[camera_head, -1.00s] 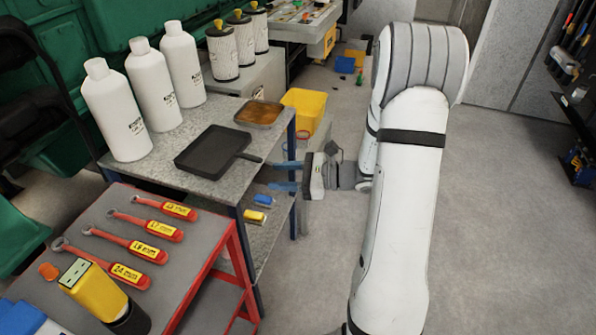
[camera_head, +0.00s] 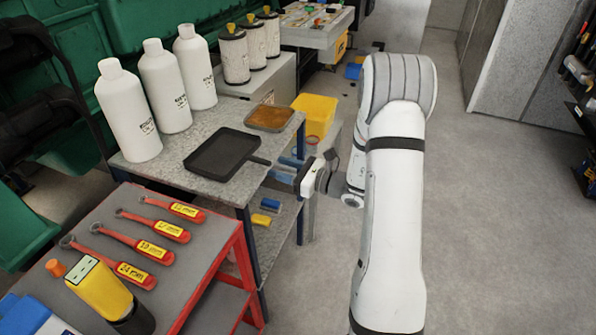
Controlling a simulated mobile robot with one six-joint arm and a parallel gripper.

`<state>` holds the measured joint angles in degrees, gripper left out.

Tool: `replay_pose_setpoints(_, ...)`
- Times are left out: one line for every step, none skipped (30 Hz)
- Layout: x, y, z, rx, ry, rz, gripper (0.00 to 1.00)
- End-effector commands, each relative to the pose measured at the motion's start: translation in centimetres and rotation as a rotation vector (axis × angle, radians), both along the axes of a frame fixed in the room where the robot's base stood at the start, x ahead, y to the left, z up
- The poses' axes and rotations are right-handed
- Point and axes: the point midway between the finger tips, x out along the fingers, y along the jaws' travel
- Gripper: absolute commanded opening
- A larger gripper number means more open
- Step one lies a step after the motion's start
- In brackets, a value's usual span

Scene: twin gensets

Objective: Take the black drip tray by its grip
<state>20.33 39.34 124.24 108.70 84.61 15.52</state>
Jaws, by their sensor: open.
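The black drip tray (camera_head: 222,153) lies flat on the grey metal table, and its short grip (camera_head: 261,161) sticks out to the right toward the table's edge.
Several white bottles (camera_head: 165,88) stand behind the tray. A second tray with brown contents (camera_head: 270,117) lies at the table's far right corner. A red-framed bench (camera_head: 205,240) with wrenches is in front. A yellow bin (camera_head: 314,114) stands beyond. The floor at right is clear.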

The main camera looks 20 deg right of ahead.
Motion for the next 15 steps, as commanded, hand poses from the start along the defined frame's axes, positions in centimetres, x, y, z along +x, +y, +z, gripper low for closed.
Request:
replay_pose_setpoints(0.4, 0.6, -0.1, -0.001, -0.001, 0.002, 0.44)
replay_pose_setpoints(0.6, 0.9, -0.1, -0.001, 0.001, 0.003, 0.44)
replay_pose_setpoints(0.9, 1.3, -0.1, 0.0, 0.0, 0.003, 0.44)
replay_pose_setpoints(1.2, 1.5, -0.1, 0.0, 0.0, 0.003, 0.44)
replay_pose_setpoints(1.4, 1.8, -0.1, 0.001, -0.001, 0.003, 0.44)
replay_pose_setpoints(1.7, 2.2, -0.1, 0.0, 0.0, 0.004, 0.44)
replay_pose_setpoints(1.9, 2.5, -0.1, 0.0, 0.0, 0.004, 0.44)
replay_pose_setpoints(2.2, 2.7, -0.1, 0.0, 0.0, 0.003, 0.44)
replay_pose_setpoints(2.5, 3.1, -0.1, 0.0, 0.0, 0.003, 0.44)
replay_pose_setpoints(2.6, 3.4, -0.1, -0.001, 0.001, 0.004, 0.44)
replay_pose_setpoints(2.9, 3.6, -0.1, -0.001, -0.001, 0.004, 0.44)
replay_pose_setpoints(3.1, 3.9, -0.1, -0.001, -0.001, 0.003, 0.44)
replay_pose_setpoints(3.3, 4.1, -0.1, 0.0, -0.001, 0.003, 0.44)
replay_pose_setpoints(3.5, 4.3, 0.0, 0.0, -0.001, 0.003, 0.44)
replay_pose_setpoints(3.7, 4.5, -0.1, -0.001, -0.001, 0.003, 0.44)
